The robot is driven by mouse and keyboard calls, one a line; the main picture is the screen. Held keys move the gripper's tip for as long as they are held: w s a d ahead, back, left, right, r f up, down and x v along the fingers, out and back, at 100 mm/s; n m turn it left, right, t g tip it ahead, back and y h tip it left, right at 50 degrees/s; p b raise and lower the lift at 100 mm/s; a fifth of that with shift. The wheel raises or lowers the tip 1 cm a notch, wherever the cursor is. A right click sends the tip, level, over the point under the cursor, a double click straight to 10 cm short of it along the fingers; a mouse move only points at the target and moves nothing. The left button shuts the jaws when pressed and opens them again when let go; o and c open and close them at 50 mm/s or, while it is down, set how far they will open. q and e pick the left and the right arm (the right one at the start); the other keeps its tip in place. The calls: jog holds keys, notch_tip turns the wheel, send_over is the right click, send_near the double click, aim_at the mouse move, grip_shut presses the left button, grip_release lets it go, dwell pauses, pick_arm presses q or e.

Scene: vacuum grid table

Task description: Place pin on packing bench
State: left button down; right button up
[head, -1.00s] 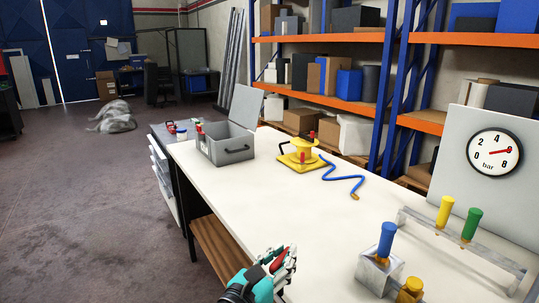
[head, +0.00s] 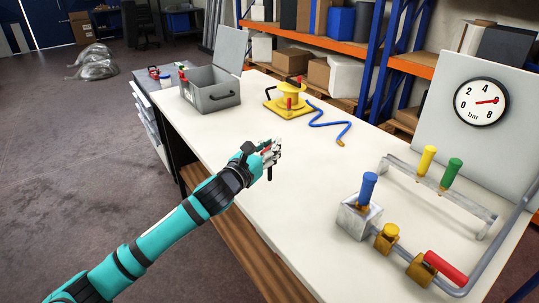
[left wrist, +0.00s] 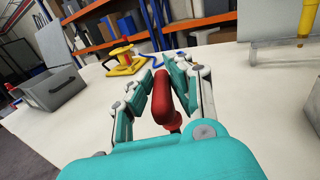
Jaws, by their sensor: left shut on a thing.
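My left gripper (head: 272,150) is shut on a red-handled pin, which also shows between the fingers in the left wrist view (left wrist: 164,98). In the head view the fingers cover most of the pin, and a dark shaft (head: 269,173) points down below them. The gripper is over the left half of a long white-topped bench (head: 225,135), apparently a little above the surface. A smaller grey bench (head: 150,84) adjoins its far end, with small red, blue and white items on it. I cannot tell which is the packing bench. My right gripper is not in view.
An open grey box (head: 212,98) and a yellow fixture (head: 290,100) with a blue hose (head: 328,122) stand on the far part. A metal block with a blue handle (head: 367,187), a rail (head: 440,196) and a gauge panel (head: 482,100) occupy the right. The white top between is clear.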

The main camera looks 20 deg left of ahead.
pick_arm(q)
jog(key=shift+w+a, duration=0.1)
jog(key=shift+w, duration=0.2)
jog(key=shift+f, duration=1.8)
jog(key=shift+f, duration=0.15)
jog(key=c, duration=1.2)
grip_release()
jog(key=shift+b+v, duration=0.55)
jog(key=shift+v, duration=5.5)
